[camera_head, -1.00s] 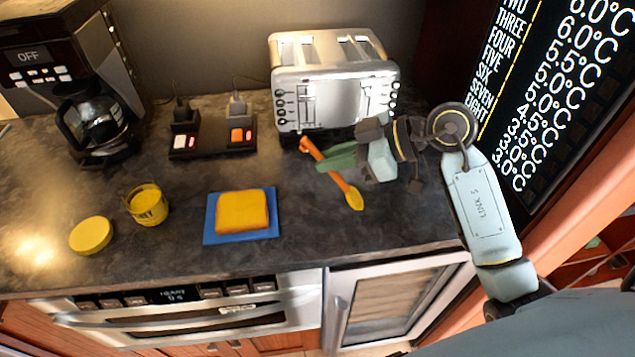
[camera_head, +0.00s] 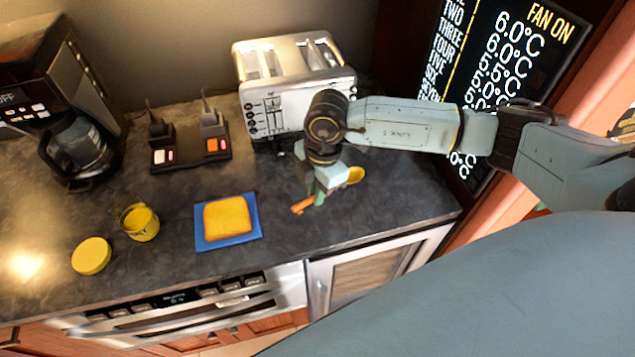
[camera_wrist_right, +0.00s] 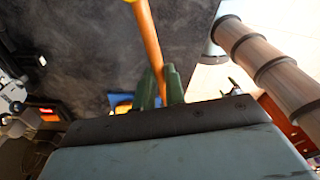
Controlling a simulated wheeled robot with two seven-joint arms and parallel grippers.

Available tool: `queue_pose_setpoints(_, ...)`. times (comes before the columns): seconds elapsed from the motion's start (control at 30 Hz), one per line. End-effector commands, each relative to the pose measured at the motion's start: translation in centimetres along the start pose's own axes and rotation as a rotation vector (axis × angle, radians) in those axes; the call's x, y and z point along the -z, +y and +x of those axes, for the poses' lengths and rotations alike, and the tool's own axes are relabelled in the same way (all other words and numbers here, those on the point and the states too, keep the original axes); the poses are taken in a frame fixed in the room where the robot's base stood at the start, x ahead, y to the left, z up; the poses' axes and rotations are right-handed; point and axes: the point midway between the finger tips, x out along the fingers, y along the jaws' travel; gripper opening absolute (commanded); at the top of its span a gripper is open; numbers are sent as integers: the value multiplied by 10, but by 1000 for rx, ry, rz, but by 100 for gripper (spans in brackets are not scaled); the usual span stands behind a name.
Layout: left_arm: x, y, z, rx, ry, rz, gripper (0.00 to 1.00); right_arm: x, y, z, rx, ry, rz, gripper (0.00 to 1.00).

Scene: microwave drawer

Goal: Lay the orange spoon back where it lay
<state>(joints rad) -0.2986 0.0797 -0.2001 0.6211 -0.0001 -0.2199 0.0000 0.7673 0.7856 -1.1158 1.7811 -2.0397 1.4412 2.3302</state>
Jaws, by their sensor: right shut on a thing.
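The spoon has an orange handle (camera_head: 302,206) and a yellow bowl (camera_head: 355,175). My right gripper (camera_head: 318,192), with green fingers, is shut on the spoon's handle, in front of the toaster. In the head view the handle end points lower left and the bowl upper right; the middle is hidden by the gripper. In the right wrist view the orange handle (camera_wrist_right: 152,45) runs up from between the green fingertips (camera_wrist_right: 160,86). How high the spoon is above the dark counter (camera_head: 290,235) I cannot tell exactly. My left gripper is out of view.
The silver toaster (camera_head: 290,75) stands just behind the gripper. A blue mat (camera_head: 228,240) with a bread slice (camera_head: 226,218) lies to the left. A yellow jar (camera_head: 141,222), yellow lid (camera_head: 91,255), socket strip (camera_head: 188,150) and coffee maker (camera_head: 78,145) are farther left. Counter at right is bare.

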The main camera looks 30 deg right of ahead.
Motion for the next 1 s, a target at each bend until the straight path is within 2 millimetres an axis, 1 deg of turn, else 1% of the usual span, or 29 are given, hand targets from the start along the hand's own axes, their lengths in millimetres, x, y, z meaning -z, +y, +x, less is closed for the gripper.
queue_pose_setpoints(0.07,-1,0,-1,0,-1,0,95,-3,-1,0,1,-8,-2,0)
queue_pose_setpoints(0.53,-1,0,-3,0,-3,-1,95,-4,-1,1,1,-9,-3,0)
queue_pose_setpoints(0.77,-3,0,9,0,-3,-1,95,-6,-2,18,3,-8,-2,0)
queue_pose_setpoints(1.0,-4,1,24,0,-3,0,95,-9,-1,42,2,-8,-2,0)
